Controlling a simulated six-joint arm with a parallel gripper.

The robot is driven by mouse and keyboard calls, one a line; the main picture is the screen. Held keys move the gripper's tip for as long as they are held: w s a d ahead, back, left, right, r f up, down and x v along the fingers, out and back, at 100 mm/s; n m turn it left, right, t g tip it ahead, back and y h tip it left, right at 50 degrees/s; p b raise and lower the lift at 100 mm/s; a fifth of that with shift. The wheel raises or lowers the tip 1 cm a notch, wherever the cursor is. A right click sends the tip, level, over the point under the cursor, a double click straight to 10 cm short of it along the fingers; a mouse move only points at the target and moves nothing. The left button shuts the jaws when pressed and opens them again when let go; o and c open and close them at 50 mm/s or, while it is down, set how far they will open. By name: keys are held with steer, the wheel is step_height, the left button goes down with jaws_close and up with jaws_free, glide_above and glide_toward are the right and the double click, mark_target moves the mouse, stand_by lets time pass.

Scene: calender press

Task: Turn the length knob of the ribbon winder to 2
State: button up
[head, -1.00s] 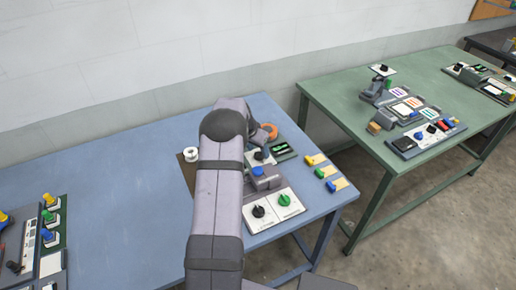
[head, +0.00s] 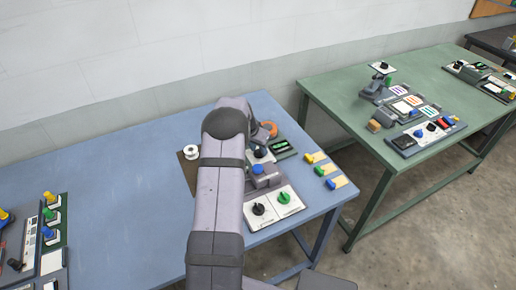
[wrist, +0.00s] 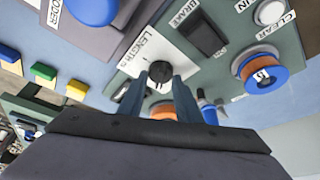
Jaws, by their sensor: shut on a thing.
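The length knob (wrist: 160,72) is a small black knob on a white plate marked LENGTH (wrist: 143,50), seen in the wrist view. My gripper (wrist: 160,82) has its two blue-grey fingers on either side of this knob and is shut on it. The knob's pointer and the scale numbers around it are mostly hidden or too small to read.
In the head view a black knob (head: 258,208) and green knob (head: 284,197) stand nearer.

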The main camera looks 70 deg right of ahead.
steer(key=n+t, duration=0.1)
steer(key=n, duration=0.2)
steer(key=shift+s, duration=0.15)
steer(key=n+t+b, duration=0.1)
steer(key=n, duration=0.1)
steer(key=shift+s+f+n, duration=0.1)
steer(key=shift+f+n, duration=0.05)
steer(key=shift+n, duration=0.25)
steer(key=n+b, duration=0.1)
steer(key=b, duration=0.1)
steer(key=n+t+b, duration=0.1)
steer(key=n, duration=0.1)
steer(key=shift+d+f+t+y+b, duration=0.1)
steer(key=shift+t+y+b, duration=0.2)
steer(key=shift+b, duration=0.05)
steer(key=shift+s+n+y+b, duration=0.1)
steer(key=shift+n+y+b, duration=0.2)
steer(key=shift+n+b, duration=0.9)
steer(key=shift+r+n+t, duration=0.2)
steer(key=shift+n+t, duration=0.1)
steer(key=o, duration=1)
steer(key=shift+r, duration=0.15)
